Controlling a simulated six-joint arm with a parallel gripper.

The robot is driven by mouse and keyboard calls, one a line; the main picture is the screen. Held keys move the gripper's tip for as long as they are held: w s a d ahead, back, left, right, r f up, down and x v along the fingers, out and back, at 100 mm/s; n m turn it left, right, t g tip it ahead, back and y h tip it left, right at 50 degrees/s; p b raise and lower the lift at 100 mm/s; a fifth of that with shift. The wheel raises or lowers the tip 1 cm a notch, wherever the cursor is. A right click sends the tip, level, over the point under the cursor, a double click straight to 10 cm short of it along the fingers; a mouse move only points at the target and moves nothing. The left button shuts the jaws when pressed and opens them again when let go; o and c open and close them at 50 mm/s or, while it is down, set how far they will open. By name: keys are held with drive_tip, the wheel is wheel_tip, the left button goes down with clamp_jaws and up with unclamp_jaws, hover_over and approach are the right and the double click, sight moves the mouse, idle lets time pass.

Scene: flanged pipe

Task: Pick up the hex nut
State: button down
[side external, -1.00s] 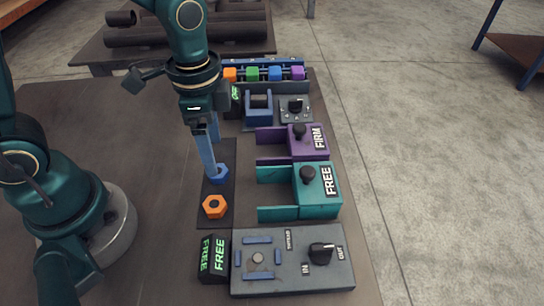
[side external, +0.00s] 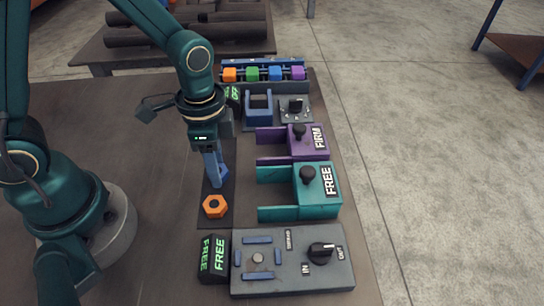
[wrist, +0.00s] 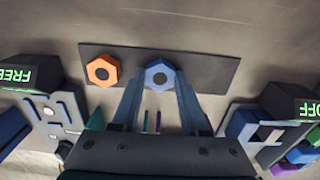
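Two hex nuts lie on a dark mat (side external: 226,213). The blue hex nut (wrist: 159,76) shows in the wrist view, and part of it shows in the side view (side external: 223,176). The orange hex nut (side external: 215,206) lies nearer the side camera; it also shows left of the blue one in the wrist view (wrist: 102,70). My gripper (wrist: 160,84) points down at the blue nut, its two blue fingers spread apart with one on each side of it. I cannot tell whether the fingers touch the nut. The orange nut is clear of the fingers.
A teal fixture marked FREE (side external: 316,184) and a purple one marked FIRM (side external: 309,141) stand right of the mat. A grey IN/OUT panel (side external: 290,277) and a FREE display (side external: 214,259) are in front. Coloured blocks sit at the back.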

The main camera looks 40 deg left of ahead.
drive_tip(key=shift+r, duration=0.1)
drive_tip(key=shift+w+r, duration=0.1)
drive_tip(key=shift+r, duration=0.4)
drive_tip(key=r, duration=0.3)
drive_tip(key=shift+a+r, duration=0.2)
drive_tip(key=s+a+r, duration=0.2)
drive_tip(key=a+r, duration=0.7)
drive_tip(key=a, duration=0.2)
drive_tip(key=shift+s+r, duration=0.25)
drive_tip(key=shift+s, duration=0.15)
